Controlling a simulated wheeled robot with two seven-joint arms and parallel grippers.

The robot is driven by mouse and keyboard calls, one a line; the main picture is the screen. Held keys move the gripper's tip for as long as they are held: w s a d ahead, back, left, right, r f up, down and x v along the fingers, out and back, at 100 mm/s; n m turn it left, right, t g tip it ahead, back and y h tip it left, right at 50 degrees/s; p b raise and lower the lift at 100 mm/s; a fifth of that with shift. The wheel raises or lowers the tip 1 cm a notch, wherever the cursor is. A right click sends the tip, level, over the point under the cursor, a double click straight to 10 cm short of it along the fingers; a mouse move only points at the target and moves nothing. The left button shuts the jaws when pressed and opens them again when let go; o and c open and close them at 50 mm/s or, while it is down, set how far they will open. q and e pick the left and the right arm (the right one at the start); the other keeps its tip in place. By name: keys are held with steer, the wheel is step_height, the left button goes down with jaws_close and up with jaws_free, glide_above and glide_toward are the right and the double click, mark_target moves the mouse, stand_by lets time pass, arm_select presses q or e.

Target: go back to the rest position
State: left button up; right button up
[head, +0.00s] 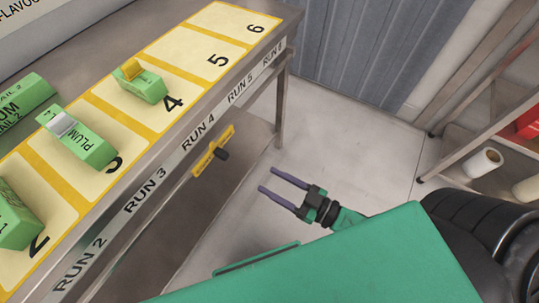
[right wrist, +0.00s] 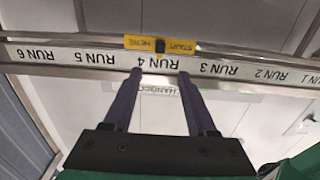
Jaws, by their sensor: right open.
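My right gripper (head: 268,180) is open and empty in the head view, over the floor just off the table's front edge. It also shows in the right wrist view (right wrist: 160,73), its two purple fingers apart with nothing between them. In that view the fingertips overlap the edge strip near the RUN 4 label. My left gripper is not in view.
A table with numbered yellow-framed pads (head: 215,62) runs along the left. Green boxes stand at pad 4 (head: 150,88), pad 3 (head: 95,150) and pad 2 (head: 15,225). A shelf with white rolls (head: 484,162) stands right.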

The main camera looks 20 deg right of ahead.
steer(key=s+d+f+m+g+h+p, duration=0.25)
steer(key=d+f+h, duration=0.35)
steer(key=f, duration=0.7)
steer(key=s+d+f+m+g+h+p, duration=0.2)
steer(key=d+f+g+h, duration=0.2)
steer(key=d+f, duration=0.7)
steer(key=s+a+f+m+g+h+p, duration=0.1)
steer(key=s+f+g, duration=0.5)
steer(key=s+f, duration=0.6)
steer(key=shift+s+a+h+p, duration=0.25)
steer(key=shift+s+p, duration=0.3)
steer(key=shift+s, duration=0.7)
